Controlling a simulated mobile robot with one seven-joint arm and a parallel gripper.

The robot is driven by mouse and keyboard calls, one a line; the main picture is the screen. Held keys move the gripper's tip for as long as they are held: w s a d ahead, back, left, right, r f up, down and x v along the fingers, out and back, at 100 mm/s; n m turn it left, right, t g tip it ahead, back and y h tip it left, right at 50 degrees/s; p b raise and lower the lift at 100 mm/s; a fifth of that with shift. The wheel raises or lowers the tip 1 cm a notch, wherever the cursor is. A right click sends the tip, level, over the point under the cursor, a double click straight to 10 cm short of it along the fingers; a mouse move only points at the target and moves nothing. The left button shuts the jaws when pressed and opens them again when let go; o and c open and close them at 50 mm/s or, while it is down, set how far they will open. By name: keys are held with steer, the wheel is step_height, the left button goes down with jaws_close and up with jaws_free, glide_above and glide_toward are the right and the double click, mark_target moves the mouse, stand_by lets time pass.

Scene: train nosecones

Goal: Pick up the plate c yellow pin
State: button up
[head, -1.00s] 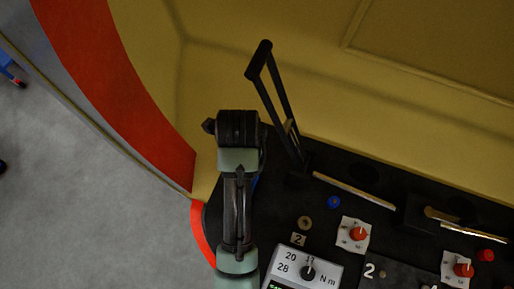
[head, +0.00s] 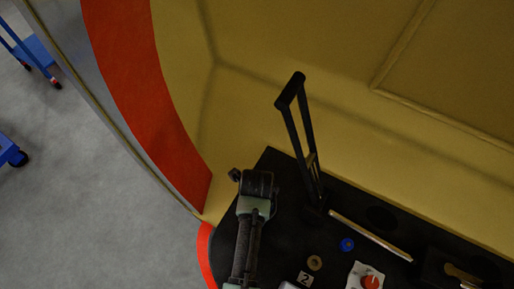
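No plate c and no yellow pin can be made out in the head view. My gripper is not in view either, so what it holds cannot be seen. The black worktop (head: 284,236) at the bottom carries several fittings, and its lower part is cut off by the frame edge.
A black and grey-green tool-like object (head: 249,228) rises at the worktop's left. A black looped lever (head: 298,130) stands behind it. A silver bar (head: 370,235), blue knob (head: 347,244) and red knob (head: 370,282) are to the right. Blue carts (head: 38,50) stand on grey floor (head: 95,190).

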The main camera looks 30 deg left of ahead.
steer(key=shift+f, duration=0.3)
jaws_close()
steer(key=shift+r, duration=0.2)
